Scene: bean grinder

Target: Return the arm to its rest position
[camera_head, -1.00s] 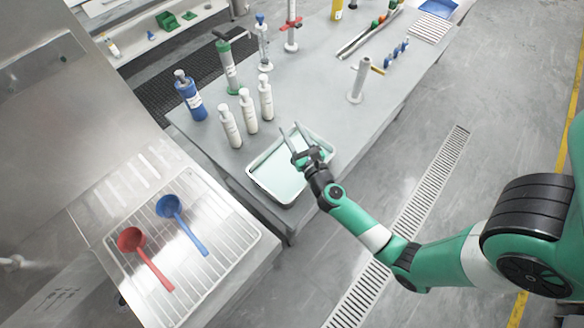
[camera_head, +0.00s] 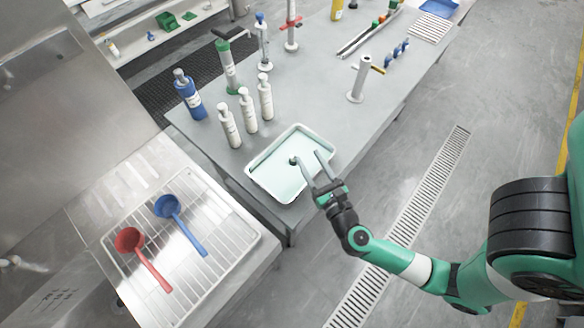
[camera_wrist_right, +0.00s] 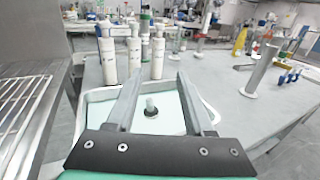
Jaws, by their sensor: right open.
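My right gripper (camera_head: 307,156) is open and empty, over the near right edge of a white tray (camera_head: 262,186) with a pale green inside. Its two grey fingers also frame the tray in the right wrist view (camera_wrist_right: 157,78). A small object with a black base and grey top (camera_wrist_right: 151,107) stands in the tray, seen between the fingers and apart from them. In the head view it is a small dark shape (camera_head: 293,161) by one fingertip. My left gripper is not in view.
White bottles (camera_head: 248,110), a blue bottle (camera_head: 189,96) and a green cylinder (camera_head: 227,66) stand behind the tray. A white stand (camera_head: 358,80) is farther right. Red (camera_head: 129,240) and blue (camera_head: 168,206) ladles lie on a wire rack at left. Floor at right is clear.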

